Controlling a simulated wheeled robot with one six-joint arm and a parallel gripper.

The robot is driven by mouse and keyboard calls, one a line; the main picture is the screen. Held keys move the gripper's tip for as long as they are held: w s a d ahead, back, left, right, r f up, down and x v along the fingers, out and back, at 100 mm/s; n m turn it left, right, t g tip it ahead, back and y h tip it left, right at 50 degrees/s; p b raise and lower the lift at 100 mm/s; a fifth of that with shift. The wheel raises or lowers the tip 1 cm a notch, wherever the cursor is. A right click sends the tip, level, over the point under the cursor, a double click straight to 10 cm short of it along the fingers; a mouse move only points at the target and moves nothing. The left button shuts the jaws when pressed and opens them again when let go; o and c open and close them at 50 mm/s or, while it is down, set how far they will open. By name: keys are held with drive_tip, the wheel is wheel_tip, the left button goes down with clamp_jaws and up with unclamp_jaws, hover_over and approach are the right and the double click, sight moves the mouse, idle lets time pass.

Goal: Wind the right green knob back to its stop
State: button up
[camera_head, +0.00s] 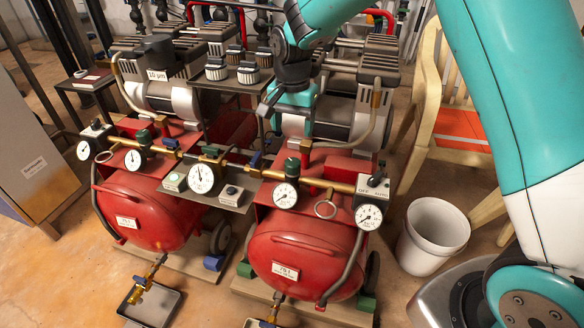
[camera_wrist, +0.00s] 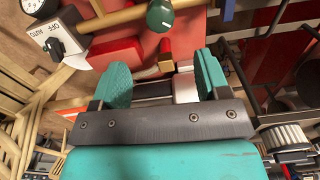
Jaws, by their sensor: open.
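The right green knob (camera_head: 292,165) is a dark green cap on the brass pipe above the right red tank, just above a round gauge. In the wrist view the same green knob (camera_wrist: 161,15) shows at the top centre, with a small light mark on its face. My gripper (camera_wrist: 162,75) is open, its two teal fingers wide apart with nothing between them. The knob lies beyond the fingertips and is not touched. In the head view my gripper's teal body (camera_head: 292,97) hangs above and behind the knob; its fingertips are not clear there.
The left green knob (camera_head: 144,137) sits on the same pipe to the left. The OFF/AUTO switch box (camera_head: 373,186) and several gauges flank the right knob. The brass pipe (camera_head: 240,168) runs across the front. A white bucket (camera_head: 432,232) stands at the right.

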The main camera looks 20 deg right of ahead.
sight(293, 162)
wheel_tip(293, 162, down, 12)
drive_tip(key=b, duration=0.2)
drive_tip(key=shift+r+b, duration=0.2)
drive_tip(key=shift+b, duration=0.2)
drive_tip(key=c, duration=0.9)
